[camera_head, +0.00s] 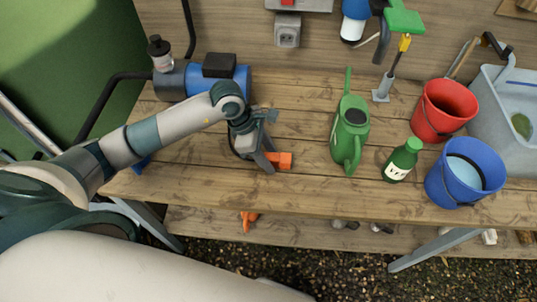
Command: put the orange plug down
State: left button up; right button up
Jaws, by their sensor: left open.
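The orange plug (285,160) lies on the wooden workbench (310,190), close to its front half. My left gripper (270,162) is at the plug's left end, with its fingers pointing down to the bench. Its jaws are open, and the plug sits at or just beside the fingertips. The fingers hide part of the plug's left end, and I cannot tell whether they touch it. My right gripper is not in view.
A green watering can (350,135) stands right of the plug, with a green bottle (403,160), a red bucket (443,110) and a blue bucket (465,172) further right. A blue cylindrical machine (236,80) stands behind my left arm. Bare bench lies before the can.

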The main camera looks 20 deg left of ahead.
pick_arm(q)
jog(key=shift+r, duration=0.15)
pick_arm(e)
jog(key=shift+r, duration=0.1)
pick_arm(q)
jog(key=b+v, duration=0.2)
jog(key=v, duration=1)
jog(key=shift+b, duration=0.4)
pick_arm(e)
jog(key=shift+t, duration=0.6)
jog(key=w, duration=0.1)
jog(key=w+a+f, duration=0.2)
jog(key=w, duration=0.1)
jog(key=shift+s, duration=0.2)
